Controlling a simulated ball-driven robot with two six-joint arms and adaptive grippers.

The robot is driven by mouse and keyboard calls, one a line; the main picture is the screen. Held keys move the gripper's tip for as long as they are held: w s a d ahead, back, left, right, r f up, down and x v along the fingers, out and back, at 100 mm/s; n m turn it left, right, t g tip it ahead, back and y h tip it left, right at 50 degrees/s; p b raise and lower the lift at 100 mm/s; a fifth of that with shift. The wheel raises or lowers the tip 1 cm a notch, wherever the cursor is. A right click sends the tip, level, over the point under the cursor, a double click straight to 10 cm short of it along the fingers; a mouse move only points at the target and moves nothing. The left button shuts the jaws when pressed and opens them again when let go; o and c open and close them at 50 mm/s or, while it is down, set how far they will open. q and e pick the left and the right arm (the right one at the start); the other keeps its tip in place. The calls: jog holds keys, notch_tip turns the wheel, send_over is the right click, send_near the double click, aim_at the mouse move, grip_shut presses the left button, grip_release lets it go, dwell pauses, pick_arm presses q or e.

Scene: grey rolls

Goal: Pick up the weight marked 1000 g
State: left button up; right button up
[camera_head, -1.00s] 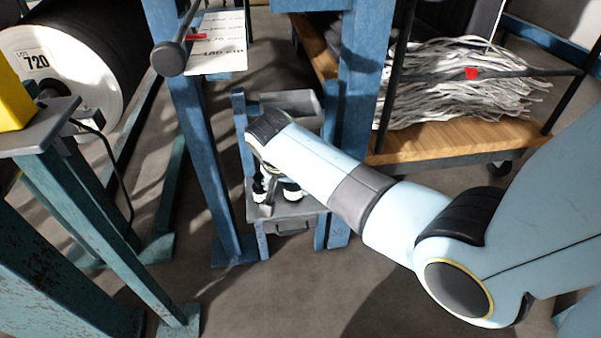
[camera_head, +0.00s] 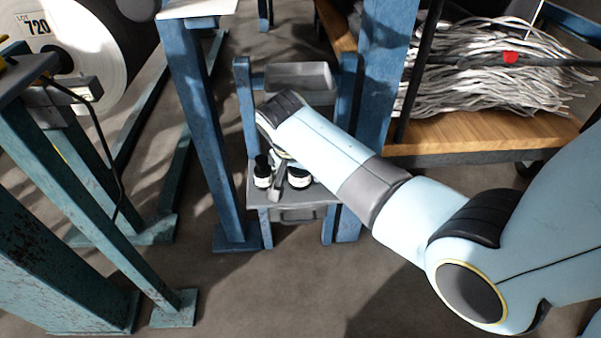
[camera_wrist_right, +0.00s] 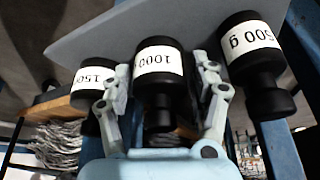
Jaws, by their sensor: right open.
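The weight marked 1000 (camera_wrist_right: 158,62) is a black cylinder with a white label and a narrower knob. In the right wrist view it sits between the two fingers of my right gripper (camera_wrist_right: 164,78), which are open on either side of it. A weight marked 500 g (camera_wrist_right: 248,45) is to the right, and one whose label starts with 150 (camera_wrist_right: 93,82) is to the left, partly behind a finger. In the head view my right gripper (camera_head: 279,180) is over the small stand, between two white-labelled weights (camera_head: 262,177) (camera_head: 299,177), hiding the middle one. My left gripper is not in view.
The weights stand on a small grey shelf (camera_head: 318,195) between blue posts (camera_head: 247,110). A wooden-decked cart with grey strands (camera_head: 490,75) is at the right. A large roll (camera_head: 70,50) is at the left.

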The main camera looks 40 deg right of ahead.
grip_shut()
jog(key=shift+r, duration=0.1)
dwell(0.5)
